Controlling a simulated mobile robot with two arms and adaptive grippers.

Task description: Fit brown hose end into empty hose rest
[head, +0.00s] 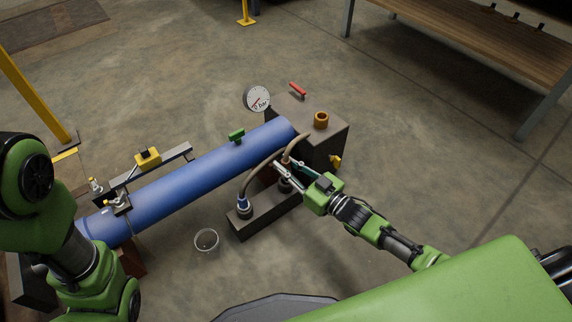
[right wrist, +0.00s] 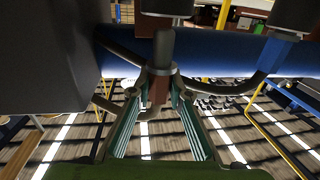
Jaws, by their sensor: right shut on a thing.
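My right gripper (head: 287,168) is shut on the brown hose end (right wrist: 161,50), just below the collar in the right wrist view. The brown hose (head: 299,142) bends from there toward the brown box. The hose rest (head: 284,186) is a dark cup on the low dark block (head: 244,228), right under the gripper; it also shows at the top of the right wrist view (right wrist: 168,6). The hose end lines up with this cup, but I cannot tell whether it is inside. A second hose with a blue collar (head: 243,203) stands in the other rest. My left gripper is out of view.
A long blue pipe (head: 190,183) lies behind the block. A brown box (head: 325,148) with a gauge (head: 257,98), an orange fitting (head: 321,120) and a red handle (head: 298,90) stands beyond. A small bucket (head: 206,241) stands on the floor. Floor to the right is clear.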

